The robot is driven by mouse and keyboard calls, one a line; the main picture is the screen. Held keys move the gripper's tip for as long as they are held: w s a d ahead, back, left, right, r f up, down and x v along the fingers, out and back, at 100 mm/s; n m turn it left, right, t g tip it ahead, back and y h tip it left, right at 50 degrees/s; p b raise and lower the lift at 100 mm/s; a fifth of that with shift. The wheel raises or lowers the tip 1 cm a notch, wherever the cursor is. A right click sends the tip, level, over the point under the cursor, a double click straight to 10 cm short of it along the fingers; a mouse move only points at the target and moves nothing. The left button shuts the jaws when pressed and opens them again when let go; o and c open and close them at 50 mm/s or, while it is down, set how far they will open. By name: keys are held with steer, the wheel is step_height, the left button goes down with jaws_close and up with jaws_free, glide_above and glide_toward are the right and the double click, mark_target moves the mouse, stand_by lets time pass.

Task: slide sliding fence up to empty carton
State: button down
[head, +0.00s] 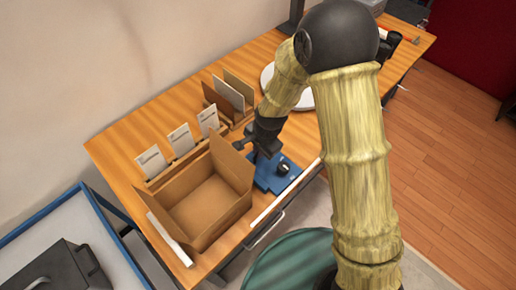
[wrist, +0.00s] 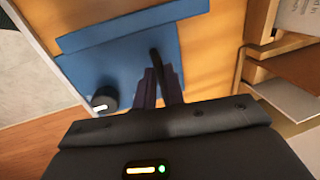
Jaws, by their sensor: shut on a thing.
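The sliding fence appears to be the blue plate (head: 266,178) with a black knob (head: 284,169), on the table just right of the carton. In the wrist view the blue plate (wrist: 115,65) fills the upper left, with the knob (wrist: 104,101) at its lower left. The empty carton (head: 203,204) stands open, its flaps raised; I cannot tell whether its right side touches the fence. My gripper (head: 262,150) is low over the fence's far part. In the wrist view its fingers (wrist: 163,82) are shut on a thin black handle (wrist: 155,60) rising from the fence.
White cards (head: 181,140) stand in a wooden rack behind the carton. Brown and white panels (head: 229,92) stand in another rack behind my gripper. A white strip (head: 170,240) lies along the carton's left side. A blue-rimmed tray (head: 45,230) is at the lower left.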

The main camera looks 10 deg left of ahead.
mark_target(266, 167)
steer(key=c, duration=1.5)
jaws_free()
steer(key=shift+r, duration=0.1)
steer(key=d+r, duration=0.1)
steer(key=r, duration=0.4)
steer(key=s+d+r, duration=0.1)
steer(key=r, duration=0.5)
steer(key=d+r+b, duration=0.1)
steer(key=r, duration=0.5)
steer(key=shift+s, duration=0.35)
